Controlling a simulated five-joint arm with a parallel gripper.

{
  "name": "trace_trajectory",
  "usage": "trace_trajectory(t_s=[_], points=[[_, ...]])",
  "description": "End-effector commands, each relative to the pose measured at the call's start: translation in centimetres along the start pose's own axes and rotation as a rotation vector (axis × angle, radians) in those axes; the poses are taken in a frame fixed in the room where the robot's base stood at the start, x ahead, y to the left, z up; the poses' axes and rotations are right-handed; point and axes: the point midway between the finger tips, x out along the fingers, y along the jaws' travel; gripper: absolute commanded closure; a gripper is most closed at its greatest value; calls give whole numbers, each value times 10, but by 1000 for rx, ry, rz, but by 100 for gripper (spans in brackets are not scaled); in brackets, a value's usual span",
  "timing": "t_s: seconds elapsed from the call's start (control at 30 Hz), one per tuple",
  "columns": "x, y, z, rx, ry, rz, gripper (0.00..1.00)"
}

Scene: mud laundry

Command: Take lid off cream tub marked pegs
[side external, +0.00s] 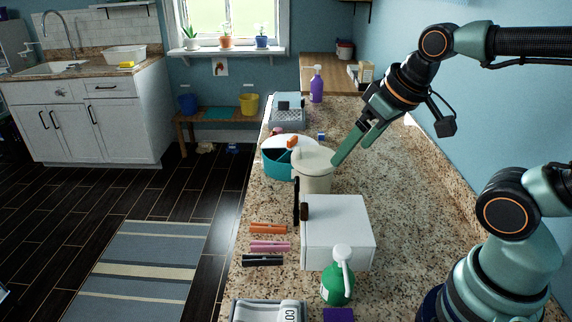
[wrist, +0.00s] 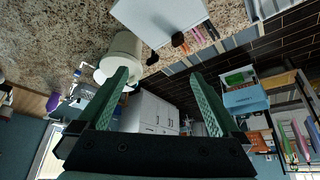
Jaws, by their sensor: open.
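The cream tub (side external: 312,178) stands upright on the speckled counter in the side view, with a pale lid (side external: 314,157) on its top. No marking is readable on it. My gripper (side external: 345,152) is above and just right of the tub, with fingers pointing down and left. One fingertip appears close to the lid's right edge; I cannot tell whether it touches. In the wrist view, the cream tub (wrist: 124,45) is beyond my left finger, whose tip overlaps it. My gripper (wrist: 160,76) is open there, with nothing between the fingers.
A teal container (side external: 275,166) stands close at the tub's left. A white box (side external: 340,235) is in front, with a green spray bottle (side external: 338,285) nearer. Orange, pink and black items (side external: 268,246) lie left of the box. Counter right of the tub is clear.

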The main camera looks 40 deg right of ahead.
Motion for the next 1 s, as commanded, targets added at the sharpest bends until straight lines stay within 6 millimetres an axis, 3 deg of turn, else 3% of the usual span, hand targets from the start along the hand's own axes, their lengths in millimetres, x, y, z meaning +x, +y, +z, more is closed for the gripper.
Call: trace_trajectory(t_s=[0.37,0.47,0.5,0.83,1.0], points=[[0,0,0,0,0,0,0],[0,0,0,0,0,0,38],[0,0,0,0,0,0,45],[0,1,-3,5,0,2,45],[-2,12,-31,59,-6,19,45]])
